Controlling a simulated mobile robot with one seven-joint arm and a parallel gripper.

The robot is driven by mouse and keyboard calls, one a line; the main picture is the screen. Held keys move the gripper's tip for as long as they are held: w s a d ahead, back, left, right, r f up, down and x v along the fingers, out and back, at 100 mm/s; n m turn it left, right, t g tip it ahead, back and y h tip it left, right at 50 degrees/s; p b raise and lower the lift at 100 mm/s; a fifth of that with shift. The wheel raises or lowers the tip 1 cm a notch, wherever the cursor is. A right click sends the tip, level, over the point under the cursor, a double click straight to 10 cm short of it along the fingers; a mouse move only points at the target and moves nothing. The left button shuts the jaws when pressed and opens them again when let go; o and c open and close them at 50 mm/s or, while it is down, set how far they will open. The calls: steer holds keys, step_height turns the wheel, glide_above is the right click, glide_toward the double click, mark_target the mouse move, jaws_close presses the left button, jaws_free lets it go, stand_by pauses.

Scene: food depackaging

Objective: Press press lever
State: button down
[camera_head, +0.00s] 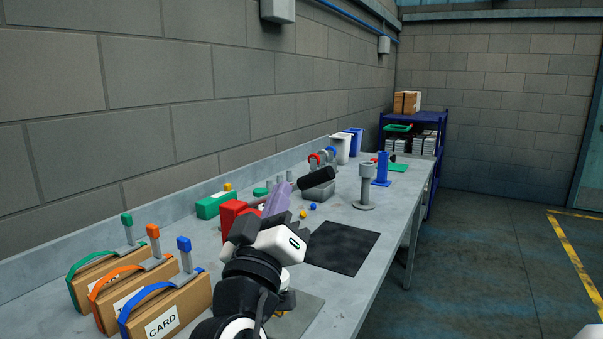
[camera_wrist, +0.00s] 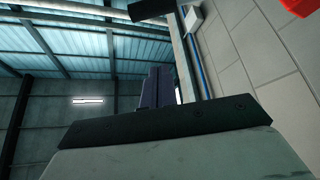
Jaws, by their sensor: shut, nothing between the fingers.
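The press lever is most likely the black cylindrical grip (camera_head: 317,180) over a grey block (camera_head: 319,192), in the middle of the bench in the head view. The fingers look empty and sit left of the black grip in the head view. Contact cannot be told.
Card boxes (camera_head: 167,311) with coloured straps and posts stand front left. A red block (camera_head: 231,211) and a green box (camera_head: 212,205) are left of my gripper. A black mat (camera_head: 342,247) lies right, bare. A grey stand (camera_head: 365,187) and a blue post (camera_head: 382,169) are farther back.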

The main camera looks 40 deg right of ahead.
steer(key=r+p+x, duration=0.1)
steer(key=p+x, duration=0.4)
steer(key=x, duration=0.5)
steer(key=shift+s+d+f+p, duration=0.15)
steer(key=shift+s+d+f, duration=0.1)
steer(key=shift+f, duration=0.45)
steer(key=shift+s+d+f+p, duration=0.15)
steer(key=shift+s+d+f, duration=0.1)
steer(key=shift+f, duration=0.5)
steer(key=shift+s+d+f+p, duration=0.15)
steer(key=shift+s+f, duration=0.1)
steer(key=shift+f, duration=0.45)
steer(key=shift+f+b, duration=0.1)
steer(key=shift+b, duration=0.25)
step_height(320, 180, down, 7)
steer(key=s+d+b, duration=0.1)
steer(key=s+b, duration=0.1)
steer(key=b, duration=0.9)
steer(key=shift+s, duration=0.3)
steer(key=shift+d, duration=0.1)
